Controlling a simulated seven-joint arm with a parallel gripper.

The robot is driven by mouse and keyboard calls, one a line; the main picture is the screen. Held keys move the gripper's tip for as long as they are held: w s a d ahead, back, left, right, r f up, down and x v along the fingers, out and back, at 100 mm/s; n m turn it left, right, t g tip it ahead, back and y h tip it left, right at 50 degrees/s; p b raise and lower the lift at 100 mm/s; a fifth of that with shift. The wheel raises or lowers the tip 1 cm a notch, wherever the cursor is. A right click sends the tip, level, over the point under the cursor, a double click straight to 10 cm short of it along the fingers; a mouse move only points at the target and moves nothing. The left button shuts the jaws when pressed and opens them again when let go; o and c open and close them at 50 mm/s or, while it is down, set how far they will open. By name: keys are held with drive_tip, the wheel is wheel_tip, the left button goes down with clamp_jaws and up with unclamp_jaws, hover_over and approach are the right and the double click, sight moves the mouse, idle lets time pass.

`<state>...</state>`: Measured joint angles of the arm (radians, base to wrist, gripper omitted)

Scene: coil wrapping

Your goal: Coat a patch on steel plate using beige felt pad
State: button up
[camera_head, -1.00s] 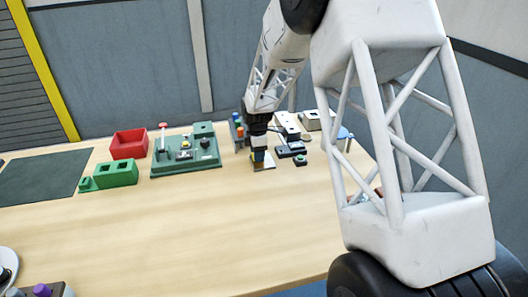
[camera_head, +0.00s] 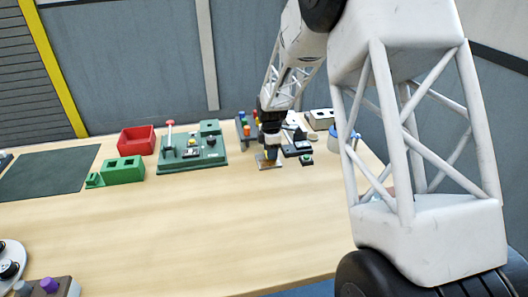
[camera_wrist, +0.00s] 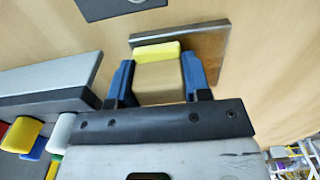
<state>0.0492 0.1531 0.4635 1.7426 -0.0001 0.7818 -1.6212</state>
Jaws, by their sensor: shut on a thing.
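My gripper (camera_wrist: 160,80) is shut on a beige block, the felt pad (camera_wrist: 158,83), held between its two blue fingers. A yellow strip (camera_wrist: 157,50) shows at the far end of the pad. The steel plate (camera_wrist: 205,43) lies on the table just beyond and under the pad in the wrist view. In the head view my gripper (camera_head: 270,150) is low over the plate (camera_head: 268,164), which is partly hidden. I cannot tell whether the pad touches the plate.
A green panel (camera_head: 176,165) with a red-topped lever, a green block (camera_head: 123,170), a red bin (camera_head: 137,140) and a dark mat (camera_head: 45,172) stand to the left. A rack (camera_head: 245,133) with coloured pieces is close behind my gripper.

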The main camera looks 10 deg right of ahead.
drive_tip(key=d, duration=0.2)
drive_tip(key=shift+d, duration=0.3)
wheel_tip(320, 180, up, 8)
idle(0.4)
drive_tip(key=shift+a+f, duration=0.1)
drive_tip(key=shift+f, duration=0.1)
idle(1.0)
